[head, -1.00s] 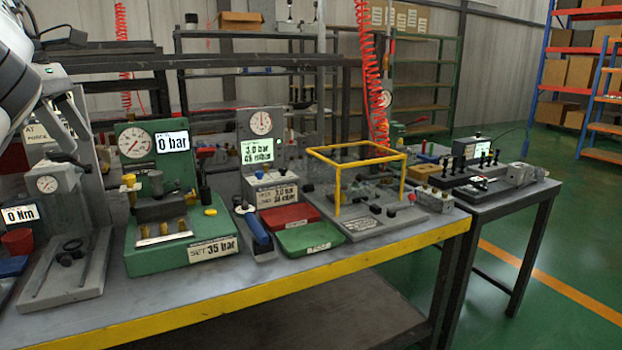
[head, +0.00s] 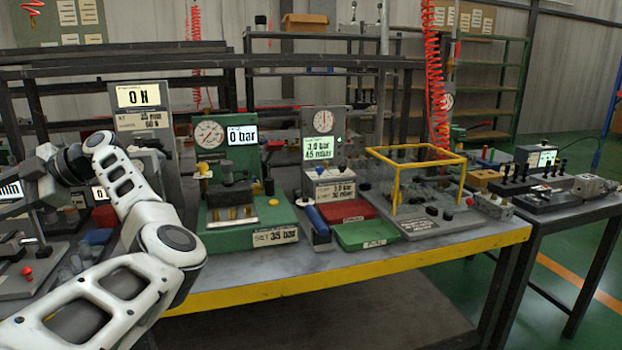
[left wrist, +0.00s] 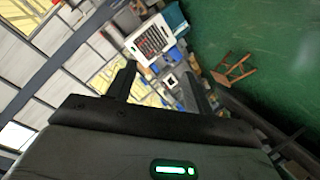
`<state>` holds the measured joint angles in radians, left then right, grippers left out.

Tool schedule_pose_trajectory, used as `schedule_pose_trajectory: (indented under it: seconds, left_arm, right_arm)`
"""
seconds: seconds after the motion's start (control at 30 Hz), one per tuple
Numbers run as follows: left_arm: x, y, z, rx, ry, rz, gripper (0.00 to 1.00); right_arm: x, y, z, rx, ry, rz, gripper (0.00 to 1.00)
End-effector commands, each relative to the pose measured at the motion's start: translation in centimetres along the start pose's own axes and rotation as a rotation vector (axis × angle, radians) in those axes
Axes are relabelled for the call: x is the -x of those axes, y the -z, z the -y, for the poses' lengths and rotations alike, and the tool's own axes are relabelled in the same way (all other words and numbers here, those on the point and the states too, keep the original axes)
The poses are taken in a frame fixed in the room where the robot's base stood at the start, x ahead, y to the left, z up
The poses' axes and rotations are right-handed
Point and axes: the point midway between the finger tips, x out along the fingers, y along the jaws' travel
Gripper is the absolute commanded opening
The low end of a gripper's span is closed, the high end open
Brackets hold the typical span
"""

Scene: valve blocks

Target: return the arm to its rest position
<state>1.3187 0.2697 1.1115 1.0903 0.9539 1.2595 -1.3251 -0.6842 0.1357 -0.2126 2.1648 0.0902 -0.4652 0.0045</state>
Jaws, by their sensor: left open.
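My left arm (head: 135,205) comes in from the lower left of the head view, bends upward, then turns left over the left part of the bench. Its hand end lies at the left edge there, and I cannot make out its fingertips in that view. In the left wrist view, my left gripper (left wrist: 158,85) has its two dark fingers spread apart with nothing between them. That view is strongly tilted, with distant items and green floor beyond the fingers. My right arm and gripper show in neither view.
The bench (head: 350,273) has a yellow front edge. A green gauge stand (head: 245,233), a green tray (head: 366,234) and a yellow frame (head: 396,192) stand right of my arm. Small fixtures with a red knob (head: 27,271) are left of it. A second table (head: 560,217) stands at right.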

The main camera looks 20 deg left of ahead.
Motion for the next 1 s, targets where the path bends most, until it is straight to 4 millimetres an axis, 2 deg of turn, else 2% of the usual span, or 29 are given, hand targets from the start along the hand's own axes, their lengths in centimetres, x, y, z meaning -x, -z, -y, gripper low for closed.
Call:
schedule_pose_trajectory:
  seconds: [0.03, 0.07, 0.17, 0.27, 0.3, 0.37, 0.4, 0.47, 0.5, 0.57, 0.67, 0.7, 0.77, 0.8, 0.87, 1.0]
  left_arm:
    - [0.2, 1.4, -1.1, 0.028, -0.166, -0.13, 0.52]
    - [0.8, 2.1, -1.9, 0.045, -0.268, -0.19, 0.52]
    - [4.8, 3.4, -4.0, 0.071, -0.627, -0.339, 0.52]
    - [11.1, 2.4, -4.3, 0.047, -1.003, -0.405, 0.52]
    - [13.8, 1.4, -3.8, 0.025, -1.153, -0.407, 0.52]
    - [17.8, -0.6, -2.1, -0.02, -1.359, -0.388, 0.52]
    - [20.1, -1.9, -0.7, -0.053, -1.48, -0.363, 0.52]
    - [23.2, -4.1, 2.0, -0.112, -1.643, -0.313, 0.52]
    - [25.1, -5.5, 4.1, -0.155, -1.742, -0.272, 0.52]
    - [27.4, -7.5, 7.5, -0.225, -1.875, -0.202, 0.52]
    - [30.2, -10.6, 13.9, -0.352, -2.062, -0.065, 0.52]
    - [31.1, -11.6, 16.8, -0.407, -2.125, -0.003, 0.52]
    - [32.0, -12.9, 21.1, -0.494, -2.208, 0.095, 0.52]
    - [32.4, -13.6, 24.1, -0.551, -2.255, 0.164, 0.52]
    - [32.7, -14.4, 28.6, -0.644, -2.314, 0.272, 0.52]
    - [32.3, -14.7, 39.4, -0.872, -2.397, 0.539, 0.52]
  right_arm:
    - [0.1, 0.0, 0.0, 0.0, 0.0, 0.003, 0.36]
    - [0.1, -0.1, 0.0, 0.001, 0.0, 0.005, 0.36]
    - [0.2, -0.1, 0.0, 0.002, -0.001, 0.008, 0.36]
    - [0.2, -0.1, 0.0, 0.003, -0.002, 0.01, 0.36]
    - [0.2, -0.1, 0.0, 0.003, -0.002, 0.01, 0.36]
    - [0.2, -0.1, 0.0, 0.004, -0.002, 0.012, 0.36]
    - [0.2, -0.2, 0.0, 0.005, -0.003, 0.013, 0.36]
    - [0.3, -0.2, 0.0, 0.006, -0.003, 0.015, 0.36]
    - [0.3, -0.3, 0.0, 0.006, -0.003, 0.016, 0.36]
    - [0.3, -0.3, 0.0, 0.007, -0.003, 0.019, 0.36]
    - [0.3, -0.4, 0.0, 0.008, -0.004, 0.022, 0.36]
    - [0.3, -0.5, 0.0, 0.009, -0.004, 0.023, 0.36]
    - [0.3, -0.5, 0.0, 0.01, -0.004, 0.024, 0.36]
    - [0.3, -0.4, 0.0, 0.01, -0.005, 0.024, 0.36]
    - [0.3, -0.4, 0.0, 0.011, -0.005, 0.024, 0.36]
    - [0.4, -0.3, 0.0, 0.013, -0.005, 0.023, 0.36]
